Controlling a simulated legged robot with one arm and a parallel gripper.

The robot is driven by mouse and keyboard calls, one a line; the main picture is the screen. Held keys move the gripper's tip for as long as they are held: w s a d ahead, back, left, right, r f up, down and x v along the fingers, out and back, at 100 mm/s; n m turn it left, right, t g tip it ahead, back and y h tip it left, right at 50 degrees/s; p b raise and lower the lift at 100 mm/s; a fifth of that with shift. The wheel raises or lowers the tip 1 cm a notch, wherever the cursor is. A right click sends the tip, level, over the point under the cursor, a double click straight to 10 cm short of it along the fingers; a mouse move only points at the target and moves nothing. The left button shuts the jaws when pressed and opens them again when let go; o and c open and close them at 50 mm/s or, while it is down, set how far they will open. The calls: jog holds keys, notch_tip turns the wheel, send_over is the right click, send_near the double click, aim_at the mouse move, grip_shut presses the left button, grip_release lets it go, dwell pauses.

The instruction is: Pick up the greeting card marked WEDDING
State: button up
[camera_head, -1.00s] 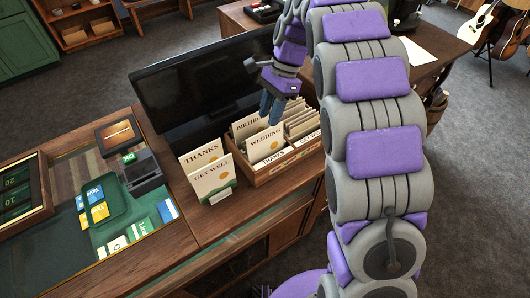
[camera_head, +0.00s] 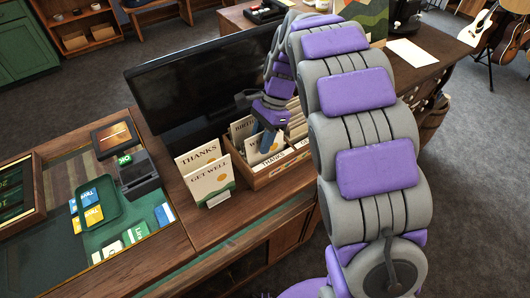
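The WEDDING card (camera_head: 252,152) stands in the wooden card box on the counter. It is mostly hidden behind my gripper, so its lettering does not show now; a pale edge is visible to the left of the fingers. My gripper (camera_head: 267,143), purple with blue-grey fingers, points down over the front of the box at that card. I cannot tell whether the fingers touch it or how far apart they are.
The wooden box (camera_head: 285,172) holds several cards, with a BIRTHDAY card (camera_head: 242,128) behind. A black monitor (camera_head: 205,85) stands behind. A card terminal (camera_head: 137,174) and green tray (camera_head: 97,205) are further left.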

jog(key=shift+d+f+p, duration=0.1)
jog(key=shift+f+p, duration=0.15)
jog(key=shift+p, duration=0.2)
dwell(0.6)
grip_shut()
dwell(0.5)
